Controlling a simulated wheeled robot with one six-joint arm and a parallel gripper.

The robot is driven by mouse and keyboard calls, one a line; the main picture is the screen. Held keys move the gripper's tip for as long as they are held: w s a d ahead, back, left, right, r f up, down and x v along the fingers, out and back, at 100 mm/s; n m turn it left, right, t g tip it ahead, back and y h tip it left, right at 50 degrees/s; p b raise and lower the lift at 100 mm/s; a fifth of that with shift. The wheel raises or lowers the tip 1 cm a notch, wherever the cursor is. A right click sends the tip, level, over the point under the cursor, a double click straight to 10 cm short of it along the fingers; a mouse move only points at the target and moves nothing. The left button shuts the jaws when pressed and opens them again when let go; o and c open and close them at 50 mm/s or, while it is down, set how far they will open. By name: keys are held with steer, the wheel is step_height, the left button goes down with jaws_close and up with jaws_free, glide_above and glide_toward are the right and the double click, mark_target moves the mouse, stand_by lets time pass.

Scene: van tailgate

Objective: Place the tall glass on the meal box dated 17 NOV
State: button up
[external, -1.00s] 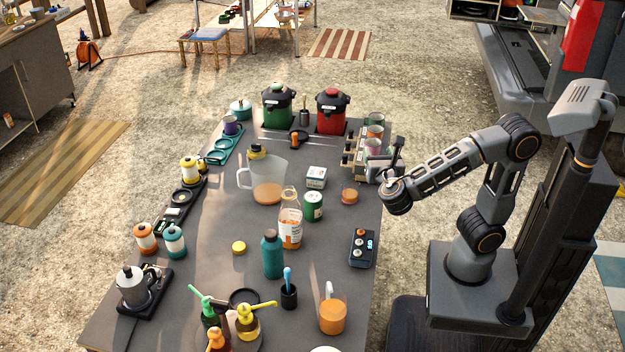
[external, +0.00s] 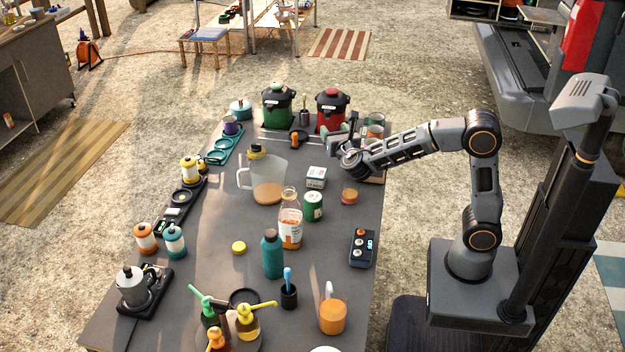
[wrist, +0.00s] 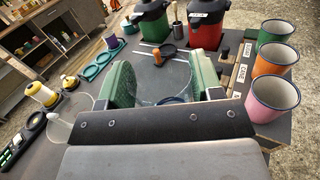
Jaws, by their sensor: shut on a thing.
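My gripper (external: 346,142) is over the far right part of the table, near the cup rack. In the wrist view its green-padded fingers (wrist: 163,82) are closed on a clear, round-rimmed glass (wrist: 165,72), seen from above between the pads. In the external view the glass cannot be made out behind the gripper. A small white box with a dark printed label (external: 316,178) stands on the table beside the jug, nearer the camera than my gripper. Its print is too small to read, so I cannot tell whether it is the meal box dated 17 NOV.
Enamel cups (wrist: 272,97) stand at the right edge by a labelled rack. A clear jug (external: 268,180), a bottle (external: 290,220) and a green can (external: 313,206) crowd the middle. The table around the yellow lid (external: 239,247) is fairly clear.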

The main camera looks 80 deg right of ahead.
steer(key=shift+w+d+f+b, duration=0.15)
steer(key=shift+w+d+f, duration=0.15)
steer(key=shift+w+f, duration=1)
steer(key=shift+w+d+f+b, duration=0.3)
steer(key=shift+w+f, duration=0.35)
steer(key=shift+f, duration=1.2)
steer(key=shift+w+d+f+b, duration=0.1)
steer(key=shift+w+d+f, duration=0.25)
steer(key=shift+w+f, duration=0.95)
steer(key=shift+s+f, duration=0.35)
steer(key=shift+f, duration=0.15)
steer(key=o, duration=0.9)
